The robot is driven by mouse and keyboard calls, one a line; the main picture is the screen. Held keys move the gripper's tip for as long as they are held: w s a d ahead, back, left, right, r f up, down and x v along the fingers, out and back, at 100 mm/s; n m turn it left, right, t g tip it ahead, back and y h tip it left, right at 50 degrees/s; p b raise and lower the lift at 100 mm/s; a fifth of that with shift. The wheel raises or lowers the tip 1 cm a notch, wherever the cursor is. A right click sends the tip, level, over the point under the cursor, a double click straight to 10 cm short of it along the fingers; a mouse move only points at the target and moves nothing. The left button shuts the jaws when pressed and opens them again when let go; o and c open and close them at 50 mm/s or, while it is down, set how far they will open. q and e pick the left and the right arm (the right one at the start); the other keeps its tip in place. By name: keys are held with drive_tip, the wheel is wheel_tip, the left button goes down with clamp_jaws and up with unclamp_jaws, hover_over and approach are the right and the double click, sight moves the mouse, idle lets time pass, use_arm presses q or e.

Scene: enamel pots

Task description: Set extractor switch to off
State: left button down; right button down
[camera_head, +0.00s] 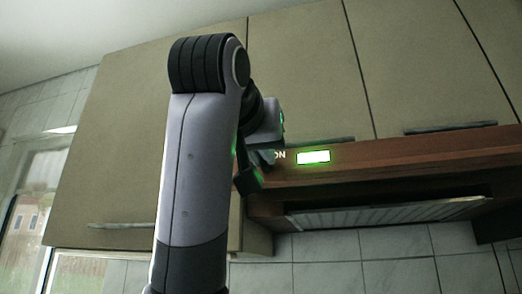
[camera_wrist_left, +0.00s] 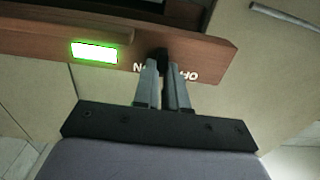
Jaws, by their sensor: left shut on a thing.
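The extractor switch (camera_wrist_left: 162,55) is a small dark knob on the wooden hood front (camera_wrist_left: 215,57), seen in the left wrist view between two white labels. The label on its right reads OFF upside down, and the one on its left is partly covered. My left gripper (camera_wrist_left: 163,66) is shut on the switch, its two grey fingers close together around it. In the head view my left gripper (camera_head: 262,160) is at the hood's left end and hides the switch; the ON label (camera_head: 280,155) shows beside it. A green light (camera_head: 314,157) is lit. My right gripper is out of view.
Beige wall cabinets (camera_head: 300,80) with dark handles stand above and to the left of the hood. The hood's slatted underside (camera_head: 385,213) faces down over a tiled wall (camera_head: 350,265). A window (camera_head: 30,215) is at the far left.

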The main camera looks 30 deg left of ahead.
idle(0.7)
use_arm(q)
drive_tip(key=shift+s+a+b, duration=0.15)
drive_tip(key=shift+a+b, duration=0.05)
drive_tip(key=shift+a, duration=0.3)
drive_tip(key=shift+s+a+b, duration=0.15)
drive_tip(key=shift+a, duration=0.35)
drive_tip(key=c, duration=1.2)
unclamp_jaws()
drive_tip(key=shift+o, duration=0.2)
drive_tip(key=b+v, duration=0.3)
drive_tip(key=v, duration=0.4)
